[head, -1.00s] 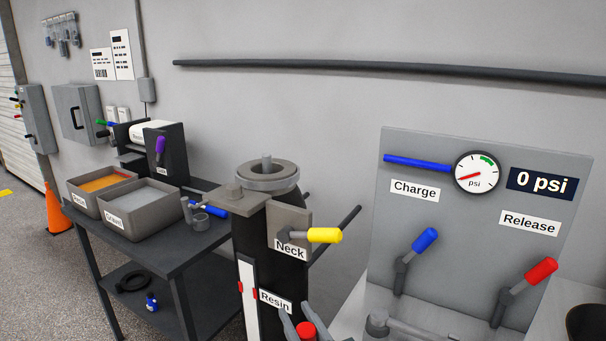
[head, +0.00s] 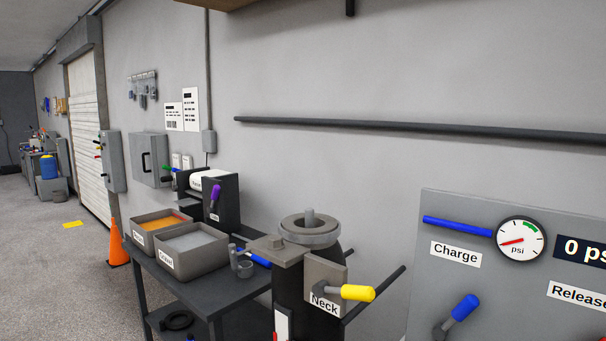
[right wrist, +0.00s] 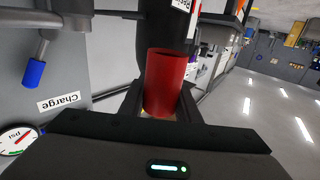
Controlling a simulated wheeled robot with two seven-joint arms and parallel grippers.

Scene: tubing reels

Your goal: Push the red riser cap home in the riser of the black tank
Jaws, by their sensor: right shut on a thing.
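The black tank (head: 302,284) stands beside the bench in the head view, its lower part cut off by the frame edge. The red riser cap (right wrist: 166,76) is between the fingers of my right gripper (right wrist: 163,104) in the right wrist view. The gripper is shut on it. The black tank's body (right wrist: 163,25) is behind the cap there; I cannot tell the gap. My left gripper is in neither current view.
A yellow-handled Neck clamp (head: 356,293) juts from the tank's right side. A bench (head: 205,295) with two filled bins stands left. A gauge panel (head: 472,240) with a blue lever stands right; the gauge (head: 520,240) needle points left. An orange cone (head: 117,245) stands on the floor.

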